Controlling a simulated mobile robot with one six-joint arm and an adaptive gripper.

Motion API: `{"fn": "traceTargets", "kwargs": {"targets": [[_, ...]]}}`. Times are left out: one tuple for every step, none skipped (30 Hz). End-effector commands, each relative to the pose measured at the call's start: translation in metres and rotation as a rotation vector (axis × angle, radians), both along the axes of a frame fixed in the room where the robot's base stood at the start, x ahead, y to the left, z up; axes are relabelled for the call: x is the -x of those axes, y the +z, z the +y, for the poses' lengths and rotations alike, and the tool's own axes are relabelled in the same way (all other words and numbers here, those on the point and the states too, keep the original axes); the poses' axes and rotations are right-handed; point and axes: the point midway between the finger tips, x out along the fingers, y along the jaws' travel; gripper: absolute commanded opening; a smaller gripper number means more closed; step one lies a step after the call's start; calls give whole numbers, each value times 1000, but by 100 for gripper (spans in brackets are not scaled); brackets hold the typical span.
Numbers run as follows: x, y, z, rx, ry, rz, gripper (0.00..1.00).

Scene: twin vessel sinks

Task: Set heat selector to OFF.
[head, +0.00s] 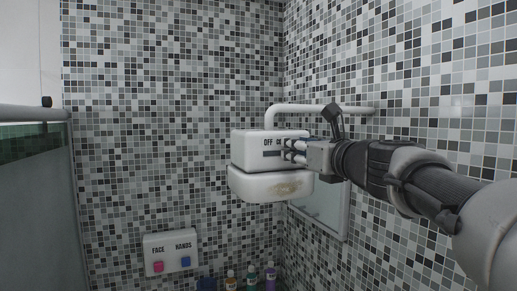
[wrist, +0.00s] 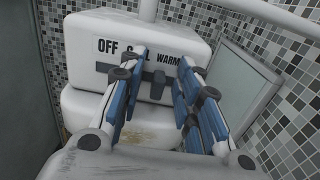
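The white heater box (head: 255,150) is on the tiled wall, with OFF and a partly hidden second label in the head view. In the wrist view the box (wrist: 85,40) reads OFF, COOL and WARM from left to right, with COOL partly covered by a finger. The dark heat selector knob (wrist: 158,84) sits in a dark horizontal slot below the labels, around the COOL to WARM part, right of OFF. My gripper (wrist: 163,62) is open, with blue-padded fingers on either side of the knob and gaps between. In the head view my gripper (head: 288,150) is at the box's right front.
A white pipe (head: 320,109) runs from the box top to the right wall. A stained white lower section (head: 250,186) bulges under the box. A mirror (head: 325,212) hangs at right. A FACE/HANDS panel (head: 170,250) and several bottles (head: 251,279) are below.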

Motion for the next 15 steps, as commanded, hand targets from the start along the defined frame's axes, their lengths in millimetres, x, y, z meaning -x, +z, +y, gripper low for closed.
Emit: {"fn": "traceTargets", "kwargs": {"targets": [[0, 0, 0, 0, 0, 0, 31], [0, 0, 0, 0, 0, 0, 31], [0, 0, 0, 0, 0, 1, 31], [0, 0, 0, 0, 0, 1, 31], [0, 0, 0, 0, 0, 1, 29], [0, 0, 0, 0, 0, 1, 26], [0, 0, 0, 0, 0, 1, 24], [0, 0, 0, 0, 0, 1, 22], [0, -1, 0, 0, 0, 1, 20], [0, -1, 0, 0, 0, 1, 18], [0, -1, 0, 0, 0, 1, 16], [0, -1, 0, 0, 0, 1, 13], [0, -1, 0, 0, 0, 1, 11], [0, -1, 0, 0, 0, 1, 9], [0, -1, 0, 0, 0, 1, 6]]}}
